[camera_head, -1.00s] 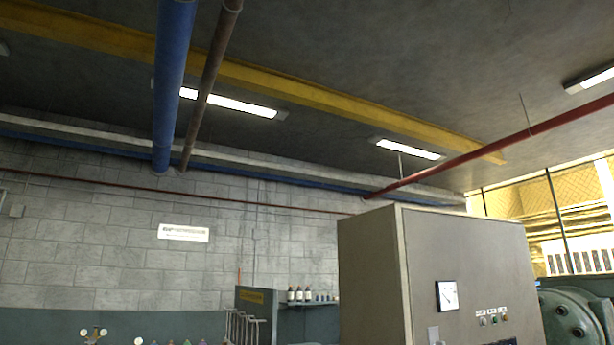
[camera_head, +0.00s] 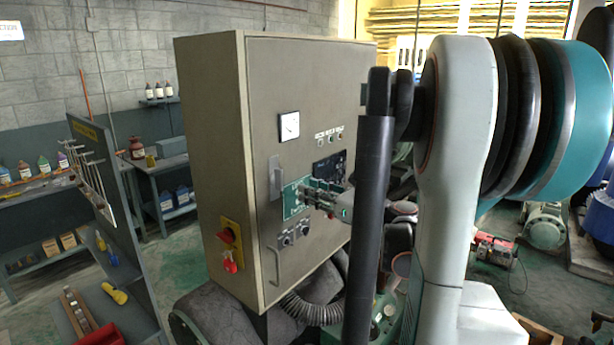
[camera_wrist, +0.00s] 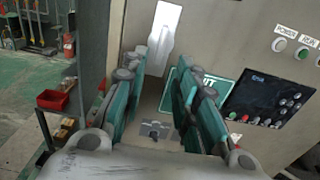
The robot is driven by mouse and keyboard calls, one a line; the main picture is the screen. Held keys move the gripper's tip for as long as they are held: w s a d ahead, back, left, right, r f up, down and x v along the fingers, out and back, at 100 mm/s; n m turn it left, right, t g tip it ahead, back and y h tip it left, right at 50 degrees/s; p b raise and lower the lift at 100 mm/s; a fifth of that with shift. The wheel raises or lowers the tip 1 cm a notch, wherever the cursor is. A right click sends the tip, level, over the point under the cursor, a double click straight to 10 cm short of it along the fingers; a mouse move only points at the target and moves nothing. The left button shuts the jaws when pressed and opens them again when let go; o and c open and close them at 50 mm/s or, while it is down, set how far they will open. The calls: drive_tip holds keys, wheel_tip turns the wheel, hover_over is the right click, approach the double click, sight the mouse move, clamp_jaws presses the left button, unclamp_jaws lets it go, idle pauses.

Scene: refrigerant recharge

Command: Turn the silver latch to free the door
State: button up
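A tall grey-beige cabinet (camera_head: 208,140) has its door (camera_head: 345,75) facing my arm. A silver latch plate (camera_head: 275,178) is on the left part of the door front; it also shows as a bright upright plate in the wrist view (camera_wrist: 164,28). A long handle (camera_head: 275,264) sits below it. My gripper (camera_head: 308,191) is in front of the door, just right of and slightly below the silver plate. In the wrist view the teal fingers (camera_wrist: 164,75) are spread with nothing visible between them. Contact with the door cannot be told.
A green sign (camera_wrist: 218,84) and a dark control panel (camera_wrist: 262,97) are by the fingers. A red-and-yellow switch (camera_head: 229,238) is on the cabinet's side. A corrugated hose (camera_head: 310,310) runs below. A tool rack (camera_head: 115,190) stands left.

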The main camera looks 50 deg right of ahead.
sight(282, 180)
drive_tip(key=shift+w+a+p, duration=0.15)
drive_tip(key=shift+w+p, duration=0.15)
drive_tip(key=shift+w, duration=1.9)
drive_tip(key=shift+w+a+p, duration=0.15)
drive_tip(key=shift+w+p, duration=0.1)
drive_tip(key=shift+w, duration=2.2)
drive_tip(key=shift+c, duration=0.4)
drive_tip(key=c, duration=0.4)
drive_tip(key=shift+s, duration=0.1)
clamp_jaws()
drive_tip(key=shift+n+b, duration=0.4)
drive_tip(key=shift+n, duration=0.4)
drive_tip(key=shift+n+b, duration=0.3)
drive_tip(key=shift+n, duration=1.1)
drive_tip(key=n+b, duration=0.1)
drive_tip(key=n, duration=0.3)
drive_tip(key=shift+r, duration=0.1)
drive_tip(key=shift+n, duration=0.3)
